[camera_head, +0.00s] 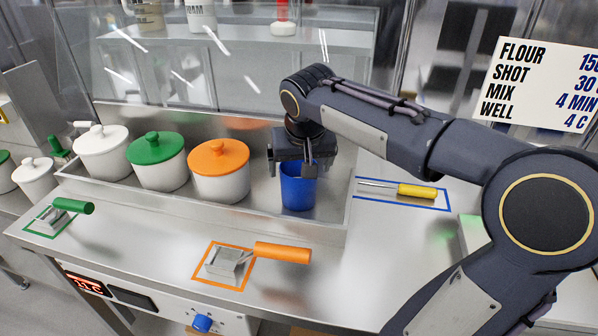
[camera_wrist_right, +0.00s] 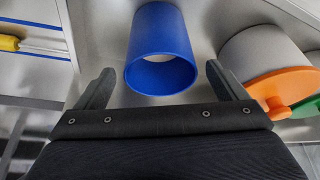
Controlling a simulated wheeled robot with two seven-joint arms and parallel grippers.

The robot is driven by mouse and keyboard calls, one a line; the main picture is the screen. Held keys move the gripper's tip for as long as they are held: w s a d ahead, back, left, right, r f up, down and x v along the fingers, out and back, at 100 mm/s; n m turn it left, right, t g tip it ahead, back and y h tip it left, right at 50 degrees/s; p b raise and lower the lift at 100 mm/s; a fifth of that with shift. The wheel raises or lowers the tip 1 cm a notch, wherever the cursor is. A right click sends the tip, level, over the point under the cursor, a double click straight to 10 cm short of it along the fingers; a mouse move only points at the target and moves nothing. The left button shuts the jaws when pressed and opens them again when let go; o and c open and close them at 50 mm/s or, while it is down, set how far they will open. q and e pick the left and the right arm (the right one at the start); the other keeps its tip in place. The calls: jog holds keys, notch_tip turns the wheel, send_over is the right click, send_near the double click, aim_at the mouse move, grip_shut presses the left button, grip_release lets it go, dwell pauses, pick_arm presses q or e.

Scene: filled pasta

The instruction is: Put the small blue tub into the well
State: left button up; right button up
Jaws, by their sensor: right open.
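The small blue tub (camera_head: 298,188) stands upright in the right part of the metal well (camera_head: 334,222), to the right of the orange-lidded pot. It also shows in the right wrist view (camera_wrist_right: 162,50), where its open rim faces the camera. My right gripper (camera_head: 293,168) is over the tub's top edge in the head view. In the right wrist view its two fingers (camera_wrist_right: 165,88) are spread wide, one to each side of the tub's rim, with gaps between. I cannot tell whether any part touches it. My left gripper does not show.
White pots with white, green and orange (camera_head: 219,168) lids stand in the well, left of the tub. Orange-handled (camera_head: 282,252), green-handled (camera_head: 73,206) and yellow-handled (camera_head: 416,191) tools lie in coloured outlines on the counter. A clear screen stands behind the well. The front counter is mostly free.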

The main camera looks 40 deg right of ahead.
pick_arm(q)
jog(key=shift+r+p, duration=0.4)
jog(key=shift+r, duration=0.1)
pick_arm(e)
jog(key=v, duration=0.7)
jog(key=shift+r, duration=0.25)
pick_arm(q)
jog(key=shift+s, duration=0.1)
pick_arm(e)
jog(key=shift+s+f, duration=0.1)
jog(key=shift+s, duration=0.1)
